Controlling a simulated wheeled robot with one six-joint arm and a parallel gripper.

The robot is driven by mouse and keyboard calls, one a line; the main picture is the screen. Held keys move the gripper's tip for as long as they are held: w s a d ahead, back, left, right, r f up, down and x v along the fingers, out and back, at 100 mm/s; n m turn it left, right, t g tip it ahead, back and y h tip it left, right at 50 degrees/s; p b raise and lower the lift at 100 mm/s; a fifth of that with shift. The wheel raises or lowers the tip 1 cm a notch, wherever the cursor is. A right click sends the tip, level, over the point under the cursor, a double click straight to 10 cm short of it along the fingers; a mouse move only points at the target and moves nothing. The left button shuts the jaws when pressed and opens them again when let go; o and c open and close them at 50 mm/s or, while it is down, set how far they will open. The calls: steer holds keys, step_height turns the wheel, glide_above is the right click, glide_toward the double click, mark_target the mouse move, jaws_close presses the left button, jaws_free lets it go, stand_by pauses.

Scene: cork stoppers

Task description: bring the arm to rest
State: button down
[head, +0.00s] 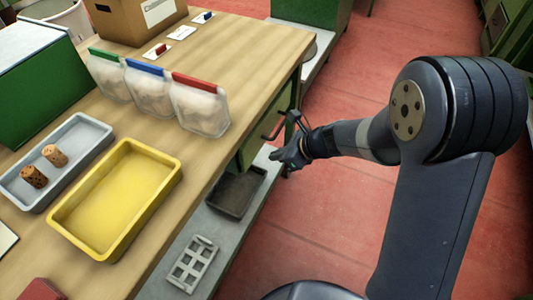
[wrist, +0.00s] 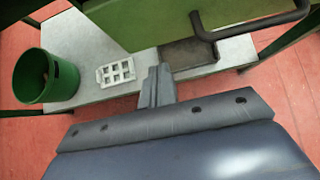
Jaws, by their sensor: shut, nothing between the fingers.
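My gripper (head: 280,156) is off the table's right edge in the head view, beside the green drawer front and above the low grey shelf. In the wrist view, my gripper (wrist: 161,68) is shut with its fingers together and nothing between them. My arm reaches in from the right over the red floor. The fingertips look close to the dark tray, but I cannot tell the exact gap.
The wooden table (head: 240,60) bears a yellow tray (head: 170,172), a grey tray (head: 100,127) with two corks, and three bags (head: 150,95). A drawer handle (wrist: 255,25) juts near my gripper. The low shelf (wrist: 85,80) holds a white rack (wrist: 116,72) and dark tray (wrist: 188,52). Red floor (head: 330,225) is clear.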

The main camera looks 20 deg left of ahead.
steer(key=p+v, duration=0.1)
steer(key=v, duration=0.7)
steer(key=shift+w+d+r, duration=0.15)
steer(key=shift+w+r, duration=0.05)
steer(key=shift+r, duration=0.05)
steer(key=b, duration=0.2)
glide_toward(254, 152)
step_height(254, 152, down, 4)
steer(key=a, duration=0.3)
steer(key=shift+a+f, duration=0.15)
steer(key=shift+a, duration=0.6)
